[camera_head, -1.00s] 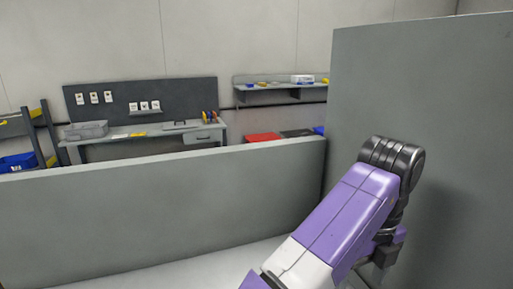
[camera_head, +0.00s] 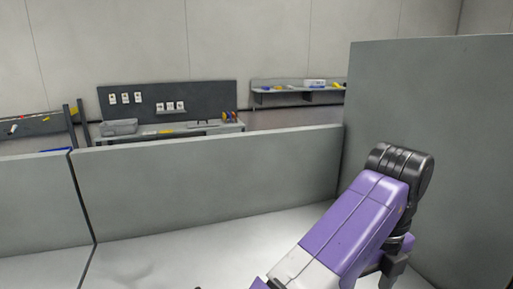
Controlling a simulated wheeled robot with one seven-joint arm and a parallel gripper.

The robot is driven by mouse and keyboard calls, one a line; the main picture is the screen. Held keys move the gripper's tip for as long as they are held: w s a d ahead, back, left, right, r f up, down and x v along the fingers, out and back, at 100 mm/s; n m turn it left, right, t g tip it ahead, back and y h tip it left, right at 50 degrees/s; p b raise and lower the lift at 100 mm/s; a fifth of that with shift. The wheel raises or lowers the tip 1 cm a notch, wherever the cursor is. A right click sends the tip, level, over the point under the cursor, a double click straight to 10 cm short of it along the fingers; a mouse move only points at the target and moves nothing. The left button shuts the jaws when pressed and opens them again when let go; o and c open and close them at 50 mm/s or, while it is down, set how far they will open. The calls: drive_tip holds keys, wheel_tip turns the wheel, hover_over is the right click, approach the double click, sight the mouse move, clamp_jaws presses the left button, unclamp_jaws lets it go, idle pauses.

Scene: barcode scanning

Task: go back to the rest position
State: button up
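My arm reaches up from the bottom edge at the right of the head view, a purple and white link ending in a black joint. Below that joint hangs a dark grey part that appears to be my gripper (camera_head: 392,268). It is partly behind the purple link, and its fingertips cannot be made out, so I cannot tell whether it is open or shut. No held object shows. The arm stands over a pale grey surface, in front of the right-hand panel.
A low grey partition (camera_head: 215,180) crosses the view, and a taller grey panel (camera_head: 465,130) stands close on the right. The pale surface (camera_head: 165,258) left of my arm looks mostly clear. Beyond are a workbench with a dark back panel (camera_head: 210,94) and a shelf (camera_head: 283,94).

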drive_tip(key=w+d+r+n+t+h, duration=0.5)
drive_tip(key=w+d+r+n+t, duration=0.1)
drive_tip(key=d+n, duration=0.15)
drive_tip(key=w+d+r+n+t+h, duration=0.5)
drive_tip(key=w+d+r+n, duration=0.15)
drive_tip(key=d, duration=0.25)
drive_tip(key=s+a+f+n+t+y, duration=0.45)
drive_tip(key=s+a+n, duration=0.25)
drive_tip(key=s+n, duration=0.3)
drive_tip(key=s+a+f+n+t+y, duration=0.4)
drive_tip(key=s+a+n+t+y, duration=0.3)
drive_tip(key=n, duration=0.4)
drive_tip(key=s+a+f+m+g, duration=0.1)
drive_tip(key=s+f+g, duration=0.3)
drive_tip(key=s, duration=1.1)
drive_tip(key=s+a+f+m+g+h, duration=0.1)
drive_tip(key=s+f+g, duration=0.2)
drive_tip(key=s+f, duration=0.8)
drive_tip(key=s, duration=0.3)
drive_tip(key=shift+s+a+f+m+g, duration=0.2)
drive_tip(key=shift+s+a+m+g, duration=0.1)
drive_tip(key=shift+s+a+g, duration=0.05)
